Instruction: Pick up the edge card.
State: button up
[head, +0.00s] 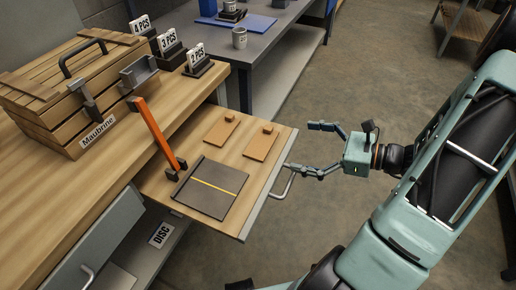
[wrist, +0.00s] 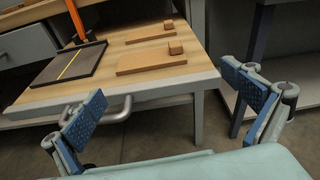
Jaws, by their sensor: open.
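No thing in view is clearly marked as the edge card, so I cannot tell which it is. Two flat wooden pieces with small blocks on them, a left one (head: 219,133) and a right one (head: 259,148), lie on the pulled-out wooden shelf (head: 275,178). They also show in the wrist view, as a far piece (wrist: 140,37) and a near piece (wrist: 140,63). Beside them lies a dark board with a yellow line (head: 203,198). My gripper (head: 310,148) is open and empty, just beyond the shelf's right edge. Its two blue-padded fingers (wrist: 168,100) are spread apart in the wrist view.
An orange bar (head: 153,132) rises beside the dark board. A metal handle (head: 284,183) projects from the shelf front. A wooden crate (head: 75,100) and several numbered signs (head: 168,40) stand on the bench. A grey table (head: 275,45) stands behind. Open floor lies right of the shelf.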

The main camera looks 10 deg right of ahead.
aim_at(261, 142)
jog(key=shift+m+t+y, duration=0.3)
jog(key=shift+m+y, duration=0.1)
jog(key=shift+m, duration=0.1)
jog(key=x, duration=0.2)
jog(key=b+x, duration=0.1)
jog(key=x, duration=0.1)
jog(key=s+x, duration=0.1)
jog(key=x, duration=0.1)
jog(key=shift+a+r, duration=0.1)
jog(key=shift+a, duration=0.25)
jog(key=b+x, duration=0.1)
jog(key=x, duration=0.4)
jog(key=shift+s+a+b, duration=0.1)
jog(key=shift+a+b, duration=0.15)
jog(key=shift+b, duration=0.15)
jog(key=shift+r, duration=0.1)
jog(key=c, duration=0.8)
notch_tip(261, 142, up, 4)
jog(key=shift+f+p, duration=0.1)
jog(key=shift+p, duration=1)
jog(key=s+r+p, duration=0.2)
jog(key=s+a+r+p, duration=0.1)
jog(key=s+r, duration=0.1)
jog(key=s, duration=0.1)
jog(key=s+r+p, duration=0.2)
jog(key=r, duration=0.1)
jog(key=shift+s+a+p, duration=0.2)
jog(key=shift+s+p, duration=0.1)
jog(key=shift+s, duration=0.05)
